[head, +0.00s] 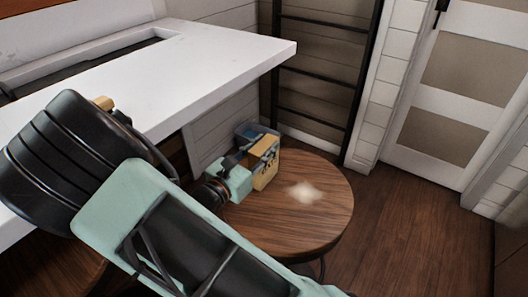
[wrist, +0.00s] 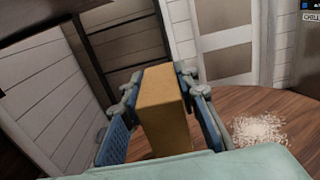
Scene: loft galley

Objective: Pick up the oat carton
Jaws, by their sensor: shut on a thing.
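The oat carton (head: 265,163) is a tan box with dark print on one side, at the left part of the round wooden table. In the wrist view the plain tan carton (wrist: 164,108) stands between the blue pads of my gripper (wrist: 159,82), with one finger against each side. In the head view my gripper (head: 248,152) reaches it from the left and is shut on it. The carton looks upright. Its lower end is partly hidden, and I cannot tell whether it touches the table.
The round wooden table (head: 319,214) has a pale, grainy patch (head: 305,191) right of the carton, also in the wrist view (wrist: 258,131). The white counter (head: 222,52) overhangs at left. A dark ladder-like rack (head: 313,70) stands behind.

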